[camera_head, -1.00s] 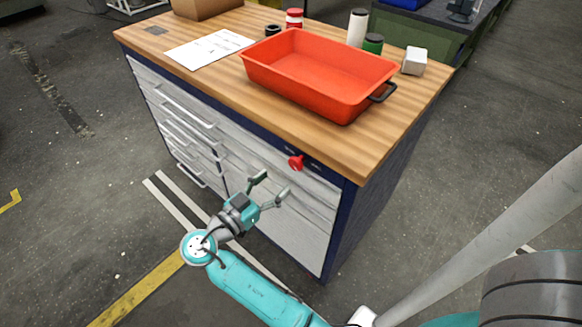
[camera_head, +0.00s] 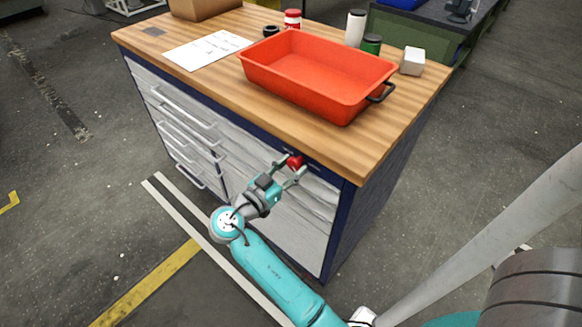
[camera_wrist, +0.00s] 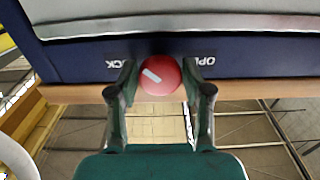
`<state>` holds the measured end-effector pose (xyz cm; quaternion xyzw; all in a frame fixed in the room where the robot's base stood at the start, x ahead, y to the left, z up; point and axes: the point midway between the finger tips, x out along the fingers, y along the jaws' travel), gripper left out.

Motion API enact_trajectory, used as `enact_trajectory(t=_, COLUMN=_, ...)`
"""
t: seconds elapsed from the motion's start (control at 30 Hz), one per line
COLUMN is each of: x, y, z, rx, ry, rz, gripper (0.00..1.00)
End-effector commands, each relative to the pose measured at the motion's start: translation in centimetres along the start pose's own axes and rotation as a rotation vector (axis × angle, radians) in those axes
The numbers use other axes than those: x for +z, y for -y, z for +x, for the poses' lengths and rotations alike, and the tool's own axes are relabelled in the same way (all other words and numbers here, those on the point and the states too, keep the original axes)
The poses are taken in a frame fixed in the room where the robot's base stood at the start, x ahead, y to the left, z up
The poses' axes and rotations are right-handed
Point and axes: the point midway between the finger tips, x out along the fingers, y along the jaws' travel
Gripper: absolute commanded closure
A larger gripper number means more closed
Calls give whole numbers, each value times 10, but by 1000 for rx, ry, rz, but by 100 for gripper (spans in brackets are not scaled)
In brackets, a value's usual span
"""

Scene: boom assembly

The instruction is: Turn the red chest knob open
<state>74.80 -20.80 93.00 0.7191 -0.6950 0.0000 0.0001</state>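The red knob (camera_head: 295,161) sits on the dark blue strip at the top front of the chest (camera_head: 240,136), below the wooden top. In the wrist view the round red knob (camera_wrist: 160,76) carries a white line tilted off upright. It sits between the labels, one ending in "CK" on the left and one starting "OP" on the right. My gripper (camera_head: 291,166) is open around the knob. In the wrist view its two fingers (camera_wrist: 160,82) stand on either side of the knob, with a small gap visible; contact cannot be made out.
A red tray (camera_head: 315,75) with a black handle stands on the wooden top (camera_head: 215,84). Beside it are a paper sheet (camera_head: 207,50), a white box (camera_head: 412,61), several cans and a cardboard box (camera_head: 203,8). Drawers with handles (camera_head: 186,103) fill the chest's left front.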

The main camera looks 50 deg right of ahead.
Motion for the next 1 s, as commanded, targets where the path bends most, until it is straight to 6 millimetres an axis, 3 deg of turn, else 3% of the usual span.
enact_trajectory(t=0.03, x=0, y=0, z=0, rx=0, ry=0, rz=0, gripper=71)
enact_trajectory(t=0.1, x=0, y=0, z=0, rx=0, ry=0, rz=0, gripper=88)
enact_trajectory(t=0.13, x=0, y=0, z=0, rx=0, ry=0, rz=0, gripper=90)
enact_trajectory(t=0.57, x=0, y=0, z=0, rx=0, ry=0, rz=-82, gripper=90)
enact_trajectory(t=1.0, x=0, y=-1, z=0, rx=-1, ry=0, rz=-451, gripper=90)
